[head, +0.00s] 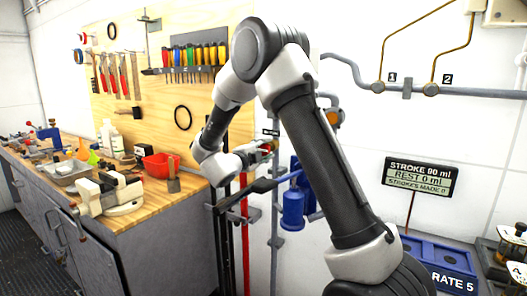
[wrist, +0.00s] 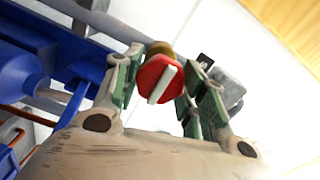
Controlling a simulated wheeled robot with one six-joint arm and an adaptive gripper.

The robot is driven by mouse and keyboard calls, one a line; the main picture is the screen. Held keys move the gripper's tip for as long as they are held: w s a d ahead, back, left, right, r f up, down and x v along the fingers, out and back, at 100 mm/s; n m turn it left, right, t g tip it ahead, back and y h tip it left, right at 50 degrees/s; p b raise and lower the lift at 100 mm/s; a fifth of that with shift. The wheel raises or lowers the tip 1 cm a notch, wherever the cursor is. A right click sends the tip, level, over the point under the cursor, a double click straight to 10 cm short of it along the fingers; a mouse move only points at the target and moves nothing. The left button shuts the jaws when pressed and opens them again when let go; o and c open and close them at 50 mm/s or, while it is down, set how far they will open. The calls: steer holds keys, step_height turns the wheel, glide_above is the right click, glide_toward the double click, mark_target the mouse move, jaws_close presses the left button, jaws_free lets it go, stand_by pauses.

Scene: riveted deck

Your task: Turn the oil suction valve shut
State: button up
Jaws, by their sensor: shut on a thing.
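The oil suction valve has a red knob (wrist: 146,77) with a white bar across its face, seen between my fingers in the wrist view. The white bar is tilted, its top leaning right in that view. My gripper (wrist: 160,82) has its green-padded fingers on either side of the knob and is shut on it. In the head view, my gripper (head: 262,150) is at the wall pipework, just below a small dark label (head: 270,132). Only a bit of red shows there; most of the knob is hidden by the fingers.
A blue pump body (head: 292,207) hangs on the pipes just right of my gripper, with a dark lever in front. A display (head: 421,177) reads "STROKES MADE 0". A wooden workbench (head: 165,203) with tools stands left; a blue box (head: 440,262) stands lower right.

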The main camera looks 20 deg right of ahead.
stand_by(0.4)
steer(key=o, duration=1)
steer(key=v, duration=1.2)
